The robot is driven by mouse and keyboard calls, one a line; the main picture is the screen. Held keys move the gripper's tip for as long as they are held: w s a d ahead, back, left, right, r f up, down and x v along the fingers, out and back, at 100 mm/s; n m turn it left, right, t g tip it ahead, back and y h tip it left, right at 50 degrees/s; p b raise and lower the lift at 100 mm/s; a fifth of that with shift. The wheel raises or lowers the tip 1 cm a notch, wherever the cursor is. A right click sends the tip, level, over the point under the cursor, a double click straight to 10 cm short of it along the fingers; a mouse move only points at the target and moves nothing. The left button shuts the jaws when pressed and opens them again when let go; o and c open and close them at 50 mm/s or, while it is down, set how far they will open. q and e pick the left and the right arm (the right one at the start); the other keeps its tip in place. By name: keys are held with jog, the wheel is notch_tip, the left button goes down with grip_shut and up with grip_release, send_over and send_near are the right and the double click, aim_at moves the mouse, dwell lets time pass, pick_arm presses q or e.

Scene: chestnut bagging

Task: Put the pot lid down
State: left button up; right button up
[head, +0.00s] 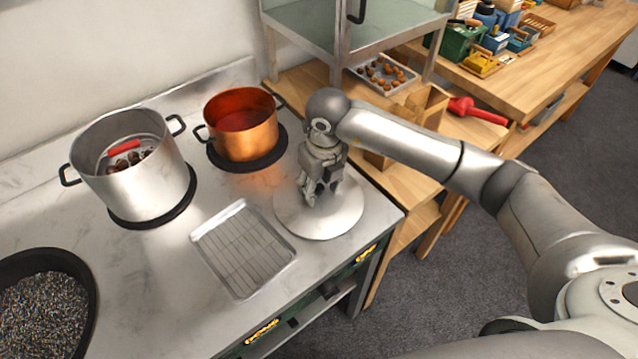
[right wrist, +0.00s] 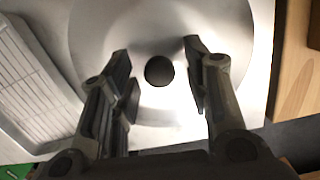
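The pot lid (head: 343,215) is a round silver disc lying flat on the steel stove top, right of the wire rack tray. It also fills much of the right wrist view (right wrist: 100,35), with its dark round knob (right wrist: 159,71) near the middle. My right gripper (head: 316,197) is just above the lid, pointing down. In the right wrist view its two fingers (right wrist: 160,75) stand apart on either side of the knob, with a gap on both sides. The right gripper is open and empty. My left gripper is not in view.
A large steel pot (head: 150,185) with chestnuts and a red-handled tool inside stands uncovered at left. A copper pot (head: 255,140) stands behind the lid. The wire rack tray (head: 243,285) lies close by on the left. The stove's edge is near the lid on the right.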

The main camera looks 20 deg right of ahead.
aim_at(323, 200)
jog(key=shift+r, duration=0.25)
notch_tip(323, 200, up, 12)
jog(key=s+b, duration=0.1)
jog(key=shift+s+d+f+b, duration=0.15)
jog(key=shift+s+b, duration=0.05)
jog(key=shift+b, duration=0.1)
jog(key=shift+f, duration=0.1)
dwell(0.3)
